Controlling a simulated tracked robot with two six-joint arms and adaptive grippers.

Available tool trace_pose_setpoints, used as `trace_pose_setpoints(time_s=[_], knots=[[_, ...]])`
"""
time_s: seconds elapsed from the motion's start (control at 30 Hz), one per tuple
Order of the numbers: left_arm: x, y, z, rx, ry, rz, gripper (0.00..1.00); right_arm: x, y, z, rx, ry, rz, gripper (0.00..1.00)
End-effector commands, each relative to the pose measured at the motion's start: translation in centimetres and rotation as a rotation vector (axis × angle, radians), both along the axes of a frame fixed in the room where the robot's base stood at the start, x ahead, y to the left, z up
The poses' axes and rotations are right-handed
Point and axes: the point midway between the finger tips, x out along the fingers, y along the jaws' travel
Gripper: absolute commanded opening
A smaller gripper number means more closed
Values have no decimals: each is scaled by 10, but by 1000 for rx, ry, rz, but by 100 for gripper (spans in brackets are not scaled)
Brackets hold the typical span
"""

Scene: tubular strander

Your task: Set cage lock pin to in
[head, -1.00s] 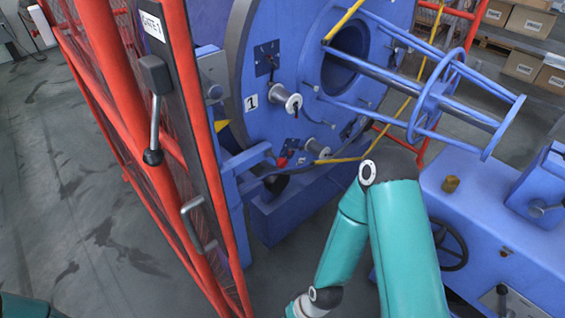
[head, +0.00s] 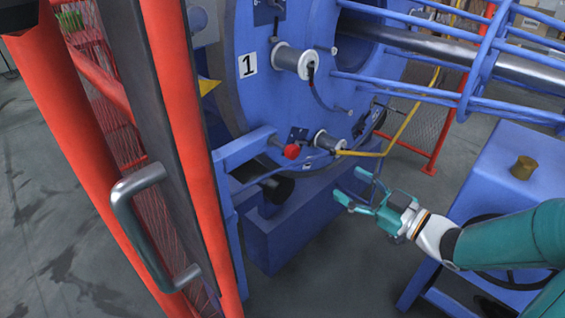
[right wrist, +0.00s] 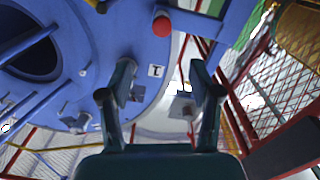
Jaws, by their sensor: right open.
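The lock pin appears as a red knob (head: 291,151) on the blue bracket bar (head: 245,150) beside the large blue cage disc (head: 240,75), low on its rim. In the right wrist view the red knob (right wrist: 162,27) shows near the top, beyond the fingertips. I cannot tell how far in the pin sits. My right gripper (head: 352,187) is open and empty, to the right of and below the knob in the head view, apart from it. Its two spread fingers also show in the right wrist view (right wrist: 160,82). My left gripper is not in view.
A red guard gate with a metal handle (head: 150,225) stands at the left front. Wire spools (head: 292,60) stick out from the disc, and a yellow bar (head: 395,135) crosses near my right gripper. A blue cabinet (head: 490,180) stands at the right. Bare floor shows between.

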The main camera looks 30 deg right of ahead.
Motion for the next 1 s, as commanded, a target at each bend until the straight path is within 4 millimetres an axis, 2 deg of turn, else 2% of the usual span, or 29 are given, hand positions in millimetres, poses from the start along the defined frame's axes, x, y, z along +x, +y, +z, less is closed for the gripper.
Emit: trace_pose_setpoints(time_s=[0.13, 0.27, 0.7, 0.9, 1.0], knots=[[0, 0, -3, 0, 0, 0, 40, 8, 7, 2, -14, -14, 21, 63], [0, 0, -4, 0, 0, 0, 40, 27, 16, 2, -14, -13, 30, 63], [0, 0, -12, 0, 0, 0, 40, 118, 50, 1, -12, -11, 36, 63], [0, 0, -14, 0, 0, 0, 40, 148, 60, 1, -12, -10, 34, 63], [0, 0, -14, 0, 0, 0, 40, 157, 63, 1, -12, -8, 32, 63]])
